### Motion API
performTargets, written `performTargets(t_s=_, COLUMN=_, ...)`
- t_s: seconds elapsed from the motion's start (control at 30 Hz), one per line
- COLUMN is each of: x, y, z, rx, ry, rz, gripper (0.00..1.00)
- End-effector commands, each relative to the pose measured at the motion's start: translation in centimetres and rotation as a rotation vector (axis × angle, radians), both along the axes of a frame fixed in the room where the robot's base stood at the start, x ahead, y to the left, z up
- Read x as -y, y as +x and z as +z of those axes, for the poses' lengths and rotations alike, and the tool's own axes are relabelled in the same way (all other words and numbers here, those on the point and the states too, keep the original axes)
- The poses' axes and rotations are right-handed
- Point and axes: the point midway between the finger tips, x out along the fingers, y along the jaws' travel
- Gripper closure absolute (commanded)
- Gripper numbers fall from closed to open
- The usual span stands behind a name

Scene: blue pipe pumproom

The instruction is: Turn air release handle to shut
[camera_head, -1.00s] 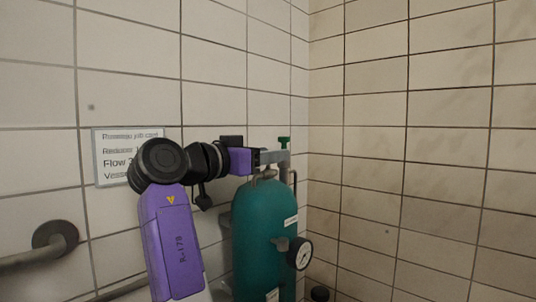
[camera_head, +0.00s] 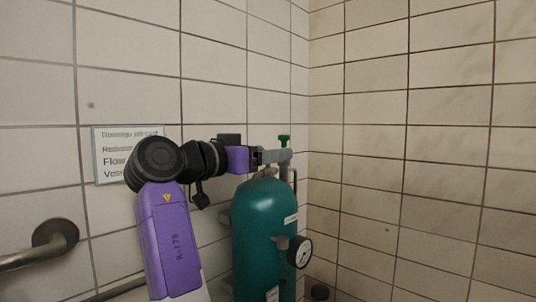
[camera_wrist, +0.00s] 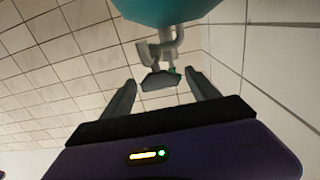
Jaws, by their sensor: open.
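The teal vessel (camera_head: 262,232) stands near the corner, with a small green handle (camera_head: 284,141) on a stem above its top. My gripper (camera_head: 277,156) is level with the vessel's top fittings, just below the green handle in the picture. In the wrist view my open gripper (camera_wrist: 160,80) has a dark grey piece (camera_wrist: 160,82) between or just beyond its fingertips. Grey pipe fittings (camera_wrist: 165,45) and a bit of green show behind that piece. I cannot tell whether the fingers touch anything, or which part is the air release handle.
A round pressure gauge (camera_head: 299,252) sticks out from the vessel's front. A sign (camera_head: 112,158) hangs on the tiled wall behind my arm. A grey wall pipe (camera_head: 50,243) is at the lower left.

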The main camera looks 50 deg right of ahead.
Motion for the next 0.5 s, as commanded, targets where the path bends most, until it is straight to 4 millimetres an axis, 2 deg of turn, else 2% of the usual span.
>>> performTargets(t_s=0.3, x=-5.0, y=0.1, z=-0.2, rx=0.001, ry=-0.001, rz=0.003, gripper=0.31)
performTargets(t_s=0.5, x=-7.0, y=0.0, z=-0.1, rx=0.000, ry=0.000, rz=0.001, gripper=0.31)
